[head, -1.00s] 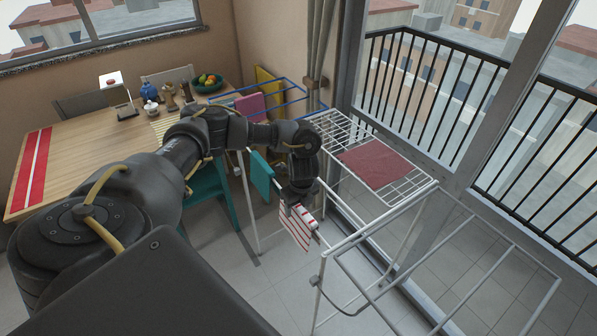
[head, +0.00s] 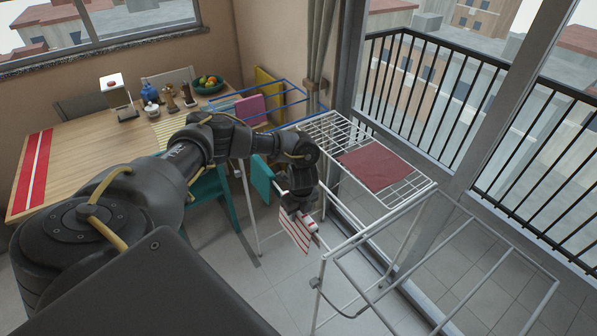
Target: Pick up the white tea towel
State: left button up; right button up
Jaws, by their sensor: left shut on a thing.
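The white tea towel (head: 294,236) with red stripes hangs by the side of the white drying rack. My left gripper (head: 309,222) is shut on it at its upper edge, and the cloth hangs down below and to the left of the fingers. The fingertips are small and partly hidden by the wrist and the cloth. I cannot tell whether the towel still touches the rack. My right gripper is not in view.
The white drying rack (head: 408,228) stands close to the gripper, with a dark red cloth (head: 373,168) on its top. A teal cloth (head: 262,178) hangs nearby. A wooden table (head: 85,160) with small items stands at the left. Glass doors are behind the rack.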

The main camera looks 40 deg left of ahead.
pick_arm(q)
jog(key=shift+r, duration=0.15)
jog(key=shift+r, duration=0.3)
notch_tip(320, 180, up, 4)
jog(key=shift+w+r+b, duration=0.1)
jog(key=shift+b, duration=0.5)
notch_tip(320, 180, up, 13)
jog(key=shift+p, duration=0.4)
